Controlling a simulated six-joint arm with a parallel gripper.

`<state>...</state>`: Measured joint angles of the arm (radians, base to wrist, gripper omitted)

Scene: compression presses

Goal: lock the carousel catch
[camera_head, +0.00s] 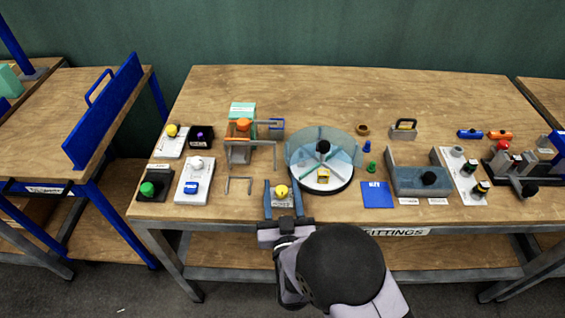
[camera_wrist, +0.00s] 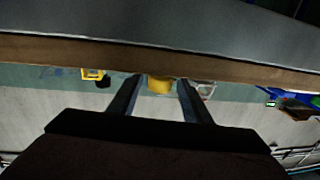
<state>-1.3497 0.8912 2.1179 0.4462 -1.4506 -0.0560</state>
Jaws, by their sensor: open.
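My gripper (camera_head: 282,196) is open, with one finger on each side of this knob. In the wrist view the yellow knob (camera_wrist: 160,85) shows between the fingertips (camera_wrist: 157,84), with gaps beside it. The catch's mechanism is not clear.
An orange-topped press frame (camera_head: 243,126) and a thin grey bracket (camera_head: 238,184) stand to the left. A blue card (camera_head: 377,195) and a grey-blue bin (camera_head: 420,180) lie to the right. The bench's front edge runs just below my gripper. The back of the bench is largely clear.

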